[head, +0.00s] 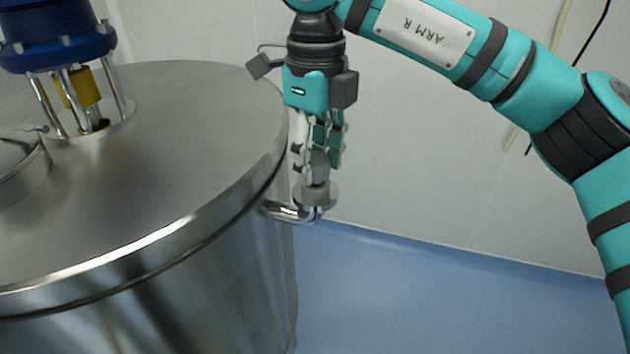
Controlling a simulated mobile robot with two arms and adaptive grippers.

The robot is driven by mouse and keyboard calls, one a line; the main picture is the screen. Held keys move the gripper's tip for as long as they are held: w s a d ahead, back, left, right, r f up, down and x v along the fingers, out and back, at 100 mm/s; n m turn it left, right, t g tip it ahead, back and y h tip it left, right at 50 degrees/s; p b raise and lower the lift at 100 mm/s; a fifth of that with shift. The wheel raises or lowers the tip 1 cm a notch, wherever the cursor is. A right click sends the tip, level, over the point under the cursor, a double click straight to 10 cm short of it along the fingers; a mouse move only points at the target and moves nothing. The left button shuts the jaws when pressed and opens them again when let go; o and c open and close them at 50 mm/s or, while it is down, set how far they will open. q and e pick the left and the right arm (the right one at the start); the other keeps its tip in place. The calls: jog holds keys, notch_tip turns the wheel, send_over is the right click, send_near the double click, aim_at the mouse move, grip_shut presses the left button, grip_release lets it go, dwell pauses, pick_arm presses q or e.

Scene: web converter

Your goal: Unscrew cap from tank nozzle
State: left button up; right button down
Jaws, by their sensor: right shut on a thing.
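The large steel tank (190,165) fills the left of the head view. A bent steel nozzle (287,211) comes out of its right side just below the lid rim and turns upward. A grey cap (316,195) sits on top of the nozzle's end. My right gripper (318,165) points straight down over the nozzle, its fingers shut on the upper part of the cap. The fingers partly hide the cap's top. My left gripper is not in view.
On the tank lid stand a blue motor flange (58,50) on steel posts and a round hatch (20,165) at the left edge. Blue floor (420,290) to the right of the tank is clear. A white wall (440,150) with hanging cables stands behind.

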jog(key=shift+r+p, duration=2.25)
jog(key=shift+r, duration=0.85)
jog(key=shift+f, duration=0.15)
